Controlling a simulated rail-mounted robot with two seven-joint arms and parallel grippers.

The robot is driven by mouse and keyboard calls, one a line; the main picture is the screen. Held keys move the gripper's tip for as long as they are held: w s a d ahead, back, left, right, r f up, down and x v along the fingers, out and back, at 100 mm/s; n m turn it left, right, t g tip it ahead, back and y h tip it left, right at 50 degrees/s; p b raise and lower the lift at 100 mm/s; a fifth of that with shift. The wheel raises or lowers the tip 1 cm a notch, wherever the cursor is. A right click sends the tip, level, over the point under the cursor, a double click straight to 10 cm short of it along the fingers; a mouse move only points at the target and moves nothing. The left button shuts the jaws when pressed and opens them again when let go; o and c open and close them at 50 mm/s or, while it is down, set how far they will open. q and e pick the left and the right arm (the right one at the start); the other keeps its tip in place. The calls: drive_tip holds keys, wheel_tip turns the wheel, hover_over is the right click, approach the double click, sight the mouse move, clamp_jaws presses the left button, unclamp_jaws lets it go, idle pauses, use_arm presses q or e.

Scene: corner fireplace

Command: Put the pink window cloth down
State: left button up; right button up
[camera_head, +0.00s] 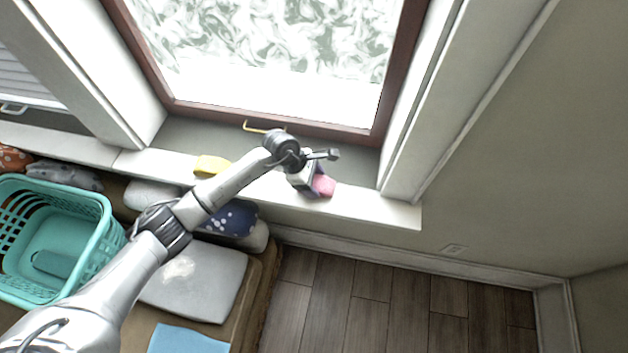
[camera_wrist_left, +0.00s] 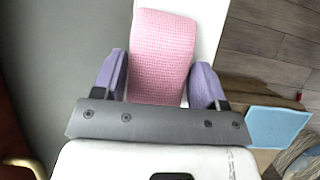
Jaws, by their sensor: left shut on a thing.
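The pink window cloth (camera_wrist_left: 163,57) is a folded, waffle-textured piece between the two purple fingers of my left gripper (camera_wrist_left: 166,80) in the left wrist view. The gripper is shut on it. In the head view the cloth (camera_head: 323,185) shows as a small pink patch at my left gripper (camera_head: 316,180), over the white window sill (camera_head: 378,206). I cannot tell whether the cloth touches the sill. My right gripper is in neither view.
A yellow cloth (camera_head: 211,166) lies on the sill left of the gripper. A teal basket (camera_head: 98,222) stands on the bench at left, near cushions (camera_head: 205,280) and a blue cloth (camera_head: 188,340). The window frame (camera_head: 290,127) is behind. The sill's right end is clear.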

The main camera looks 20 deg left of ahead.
use_arm(q)
drive_tip(key=shift+f, duration=0.2)
drive_tip(key=o, duration=0.9)
